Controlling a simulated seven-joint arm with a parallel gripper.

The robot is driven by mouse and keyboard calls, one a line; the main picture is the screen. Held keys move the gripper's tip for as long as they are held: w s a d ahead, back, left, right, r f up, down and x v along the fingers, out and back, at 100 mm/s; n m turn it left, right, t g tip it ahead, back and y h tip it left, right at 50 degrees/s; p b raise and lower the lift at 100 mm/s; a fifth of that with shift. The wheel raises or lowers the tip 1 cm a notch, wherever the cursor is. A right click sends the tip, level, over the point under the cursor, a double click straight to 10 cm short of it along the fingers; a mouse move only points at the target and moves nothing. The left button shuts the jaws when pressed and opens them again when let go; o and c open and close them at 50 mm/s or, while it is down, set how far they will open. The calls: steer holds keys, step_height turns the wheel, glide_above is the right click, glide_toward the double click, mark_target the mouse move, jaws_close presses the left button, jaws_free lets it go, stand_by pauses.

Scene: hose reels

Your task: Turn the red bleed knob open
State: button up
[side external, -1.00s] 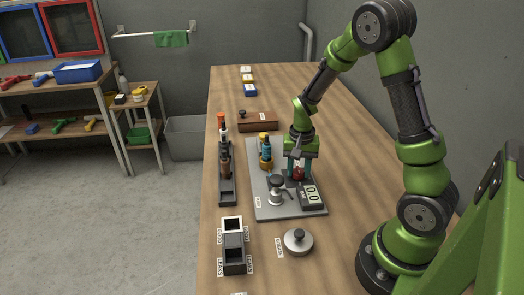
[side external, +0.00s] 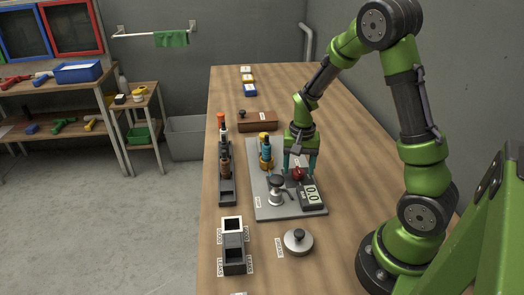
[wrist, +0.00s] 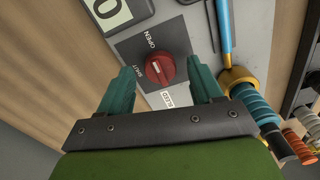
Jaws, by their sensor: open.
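The red bleed knob (side external: 298,174) sits on a dark square plate on the grey board. In the wrist view the knob (wrist: 160,69) shows a short white mark on its face. The plate has the words OPEN at its upper edge and SHUT at its left, with a white BLEED label below. My gripper (side external: 300,167) is over the knob, pointing down. In the wrist view my gripper (wrist: 160,72) is open, one teal finger on each side of the knob, with visible gaps. I cannot tell the exact height of the fingertips over the plate.
A digital gauge (side external: 310,196) reading 0.0 stands close by the knob. A metal fitting (side external: 276,190) and a blue-and-brass fitting (side external: 266,153) share the board. A dark rack (side external: 226,178) stands left. A round metal lidded piece (side external: 298,241) lies in front.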

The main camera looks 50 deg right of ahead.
mark_target(298, 169)
step_height(298, 169, up, 16)
stand_by(0.3)
steer(key=shift+f, duration=0.1)
steer(key=s+a+r+n+t+y, duration=0.1)
steer(key=s+a+r+n+t, duration=0.1)
steer(key=a, duration=0.6)
steer(key=s+a+r+n+t+y, duration=0.1)
steer(key=s+a+r+n+t, duration=0.2)
steer(key=s+a+n+t, duration=0.2)
steer(key=s+a, duration=0.2)
steer(key=a, duration=0.1)
steer(key=shift+s+r, duration=0.25)
steer(key=shift+r, duration=0.05)
